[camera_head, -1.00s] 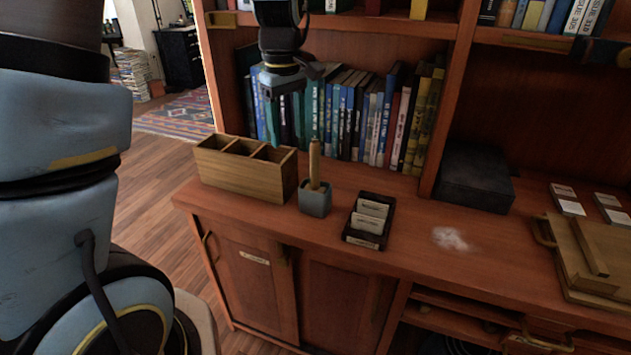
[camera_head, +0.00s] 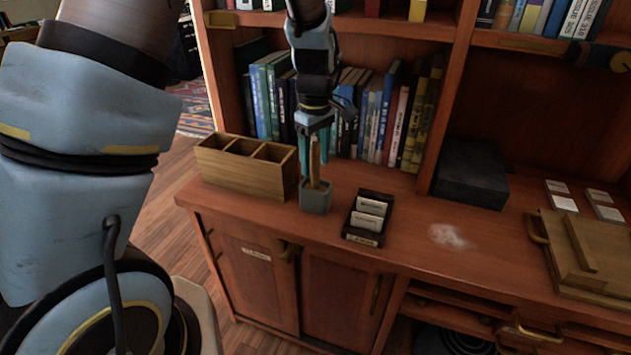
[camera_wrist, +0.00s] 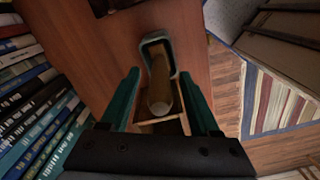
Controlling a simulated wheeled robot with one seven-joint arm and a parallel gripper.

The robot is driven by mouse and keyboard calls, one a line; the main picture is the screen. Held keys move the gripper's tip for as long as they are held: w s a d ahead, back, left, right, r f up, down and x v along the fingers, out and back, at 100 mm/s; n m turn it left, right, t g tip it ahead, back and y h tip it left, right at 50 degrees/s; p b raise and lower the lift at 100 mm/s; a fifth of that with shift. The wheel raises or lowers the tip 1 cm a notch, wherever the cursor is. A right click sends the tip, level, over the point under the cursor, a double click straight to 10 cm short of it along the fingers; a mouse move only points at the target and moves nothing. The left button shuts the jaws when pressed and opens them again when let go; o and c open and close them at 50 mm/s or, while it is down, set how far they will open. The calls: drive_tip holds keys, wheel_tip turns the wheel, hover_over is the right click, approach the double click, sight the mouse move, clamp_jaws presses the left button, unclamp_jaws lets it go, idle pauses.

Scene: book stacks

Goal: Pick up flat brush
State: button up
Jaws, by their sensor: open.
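The flat brush (camera_head: 314,163) stands upright in a small grey-blue holder (camera_head: 316,199) on the wooden counter, with its wooden handle up; its lower end is hidden in the holder. My gripper (camera_head: 316,158) is open above the holder, with its teal fingers around the upper handle in the head view. In the wrist view, the brush handle (camera_wrist: 160,88) lies between the two open fingers (camera_wrist: 160,105), with visible gaps on both sides. The holder (camera_wrist: 158,45) shows beyond the handle.
A wooden compartment box (camera_head: 240,170) stands left of the holder. A dark card tray (camera_head: 368,218) stands to its right. Upright books (camera_head: 385,120) fill the shelf behind. Free counter lies around a white powdery patch (camera_head: 447,236).

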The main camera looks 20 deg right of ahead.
drive_tip(key=shift+f, duration=1.05)
clamp_jaws()
